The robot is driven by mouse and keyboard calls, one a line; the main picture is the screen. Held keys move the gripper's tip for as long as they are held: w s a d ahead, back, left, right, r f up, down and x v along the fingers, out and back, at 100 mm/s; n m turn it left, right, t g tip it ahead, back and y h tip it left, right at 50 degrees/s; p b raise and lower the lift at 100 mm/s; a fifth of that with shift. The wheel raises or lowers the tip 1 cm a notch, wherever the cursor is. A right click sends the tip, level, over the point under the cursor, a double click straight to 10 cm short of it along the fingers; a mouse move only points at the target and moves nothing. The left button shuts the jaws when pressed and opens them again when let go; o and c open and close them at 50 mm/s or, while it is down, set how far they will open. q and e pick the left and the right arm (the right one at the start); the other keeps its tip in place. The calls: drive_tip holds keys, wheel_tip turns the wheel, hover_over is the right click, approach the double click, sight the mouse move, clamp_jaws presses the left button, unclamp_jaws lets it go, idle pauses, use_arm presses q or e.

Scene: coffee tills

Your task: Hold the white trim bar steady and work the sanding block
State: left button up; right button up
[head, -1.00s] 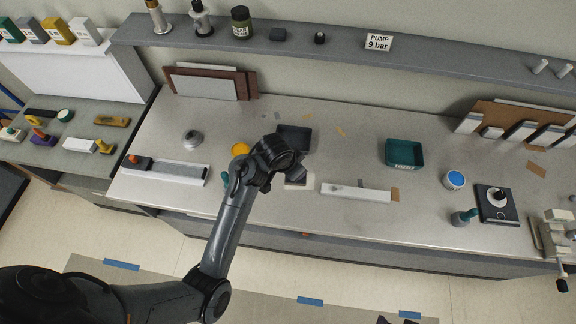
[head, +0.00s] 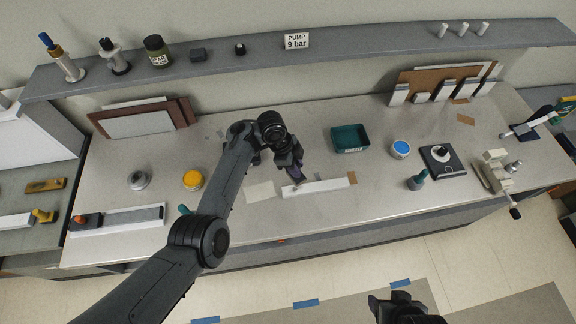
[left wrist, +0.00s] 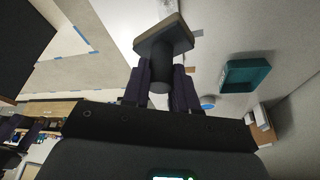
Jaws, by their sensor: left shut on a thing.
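The white trim bar (head: 325,184) lies flat near the front of the bench in the head view. A tan piece shows at its right end. My left gripper (head: 294,182) is over the bar's left end. In the left wrist view my left gripper (left wrist: 162,82) is shut on the dark round handle of the sanding block (left wrist: 158,37), a flat block with a brownish edge. I cannot tell whether the block touches the bar. My right gripper (head: 395,306) is low at the bottom of the head view, away from the bench; its jaws are unclear.
A teal tray (head: 350,138) stands behind the bar. A pale sheet (head: 264,191) lies left of it. A blue-topped tin (head: 400,148) and a dark tamping stand (head: 443,160) are to the right. A yellow disc (head: 193,180) is to the left.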

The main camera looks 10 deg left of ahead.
sight(289, 175)
use_arm(q)
drive_tip(key=shift+d+f, duration=0.3)
drive_tip(key=shift+f, duration=0.3)
drive_tip(key=x, duration=0.4)
drive_tip(key=shift+w, duration=0.4)
drive_tip(key=a, duration=0.1)
drive_tip(key=s+a, duration=0.1)
drive_tip(key=a, duration=0.1)
drive_tip(key=shift+s+a, duration=0.25)
drive_tip(key=shift+a, duration=0.1)
drive_tip(key=shift+a+r, duration=0.2)
drive_tip(key=shift+r, duration=0.05)
drive_tip(key=shift+s+r, duration=0.1)
drive_tip(key=shift+r, duration=0.75)
